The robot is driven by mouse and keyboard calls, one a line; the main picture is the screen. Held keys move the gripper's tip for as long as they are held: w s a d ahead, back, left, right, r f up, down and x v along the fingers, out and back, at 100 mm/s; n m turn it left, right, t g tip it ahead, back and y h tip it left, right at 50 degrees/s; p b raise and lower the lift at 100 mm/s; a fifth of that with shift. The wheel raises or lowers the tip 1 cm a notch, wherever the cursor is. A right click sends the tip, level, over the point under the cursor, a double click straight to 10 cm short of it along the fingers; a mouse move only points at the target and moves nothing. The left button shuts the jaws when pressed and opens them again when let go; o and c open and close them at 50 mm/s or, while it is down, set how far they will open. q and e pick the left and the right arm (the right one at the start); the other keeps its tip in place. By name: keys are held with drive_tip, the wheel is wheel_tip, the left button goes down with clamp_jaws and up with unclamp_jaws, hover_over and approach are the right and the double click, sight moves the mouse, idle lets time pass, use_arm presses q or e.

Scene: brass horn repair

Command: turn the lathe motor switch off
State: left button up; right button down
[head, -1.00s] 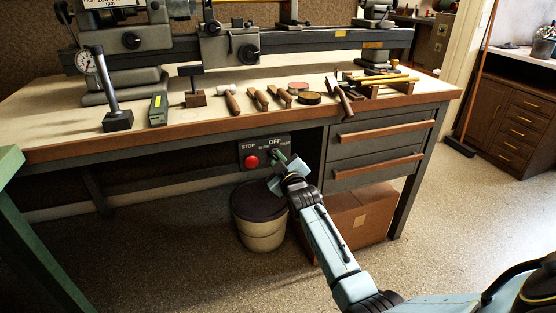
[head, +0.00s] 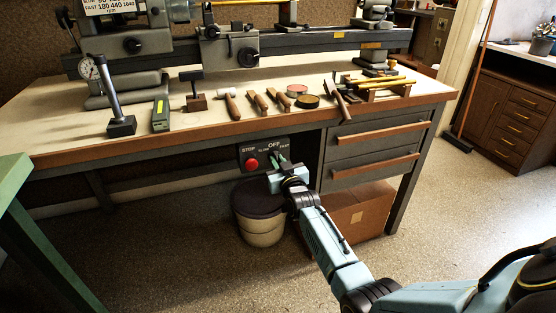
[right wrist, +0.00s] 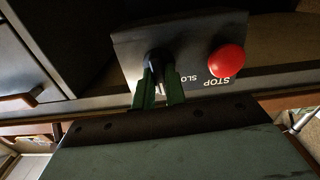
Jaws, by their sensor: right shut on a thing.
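The lathe motor switch sits on a dark panel (head: 261,153) under the bench's front edge, marked STOP, SLOW, OFF and FAST. In the right wrist view its black knob (right wrist: 156,60) stands between the green fingers of my right gripper (right wrist: 158,88). The gripper is shut on the knob, and in the head view the right gripper (head: 278,161) reaches the panel below the OFF mark. The fingers hide much of the knob, so I cannot tell where it points. The red STOP button (right wrist: 227,61) is beside it, apart from the fingers. My left gripper is out of view.
The lathe (head: 235,48) stands on the wooden bench (head: 60,118), with several hand tools along the front. Drawers (head: 375,144) are right of the panel. A bin (head: 259,226) and a cardboard box (head: 362,215) stand below. Open floor lies in front.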

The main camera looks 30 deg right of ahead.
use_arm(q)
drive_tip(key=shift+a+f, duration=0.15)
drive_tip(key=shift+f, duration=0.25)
use_arm(e)
drive_tip(key=shift+m, duration=0.3)
drive_tip(key=c, duration=1.4)
unclamp_jaws()
drive_tip(key=shift+c, duration=0.2)
